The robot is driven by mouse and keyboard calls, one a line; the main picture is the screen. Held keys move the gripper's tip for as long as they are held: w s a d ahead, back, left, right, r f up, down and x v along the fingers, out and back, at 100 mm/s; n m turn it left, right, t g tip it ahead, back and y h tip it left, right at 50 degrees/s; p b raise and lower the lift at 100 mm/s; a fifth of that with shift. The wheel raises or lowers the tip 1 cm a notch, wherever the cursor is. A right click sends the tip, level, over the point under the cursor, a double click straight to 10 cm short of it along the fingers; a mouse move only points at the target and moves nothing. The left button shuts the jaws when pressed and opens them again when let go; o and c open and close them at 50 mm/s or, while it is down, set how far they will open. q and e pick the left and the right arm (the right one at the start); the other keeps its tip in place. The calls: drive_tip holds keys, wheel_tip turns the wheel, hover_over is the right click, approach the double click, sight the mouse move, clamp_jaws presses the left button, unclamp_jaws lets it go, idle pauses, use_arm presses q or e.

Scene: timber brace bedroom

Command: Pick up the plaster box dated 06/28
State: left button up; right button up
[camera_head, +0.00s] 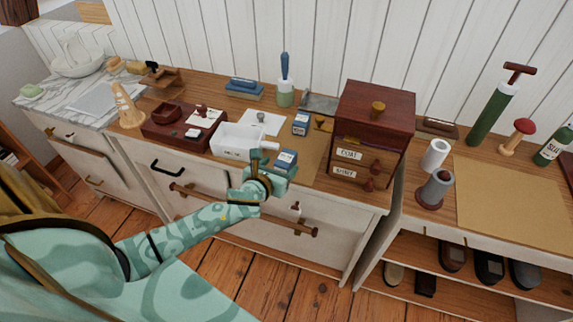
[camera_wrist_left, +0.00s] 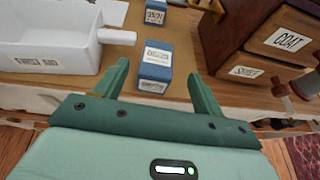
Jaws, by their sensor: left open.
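Two small blue boxes with white labels are on the brown mat of the middle cabinet. The near box (camera_head: 286,157) also shows in the left wrist view (camera_wrist_left: 155,65); the far box (camera_head: 300,123) is at the top there (camera_wrist_left: 155,14). The label print is too small for me to read the dates surely. My left gripper (camera_head: 273,163) is open at the cabinet's front edge. In the left wrist view its fingertips (camera_wrist_left: 158,72) stand on either side of the near box, with a gap on each side. My right gripper is in neither view.
A white first aid tray (camera_head: 236,140) with a handle lies left of the near box. A dark wooden chest (camera_head: 372,110) with drawers labelled COAT and SHINT or similar stands to the right. A green bottle-shaped holder (camera_head: 285,92) stands behind. Bare mat (camera_head: 312,165) lies between box and chest.

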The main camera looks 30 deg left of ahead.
sight(285, 159)
use_arm(q)
drive_tip(key=b+x, duration=0.2)
drive_tip(key=x, duration=0.3)
drive_tip(key=shift+a+f, duration=0.1)
drive_tip(key=shift+a, duration=0.05)
drive_tip(key=c, duration=1)
drive_tip(key=shift+c, duration=0.4)
drive_tip(key=shift+r, duration=0.2)
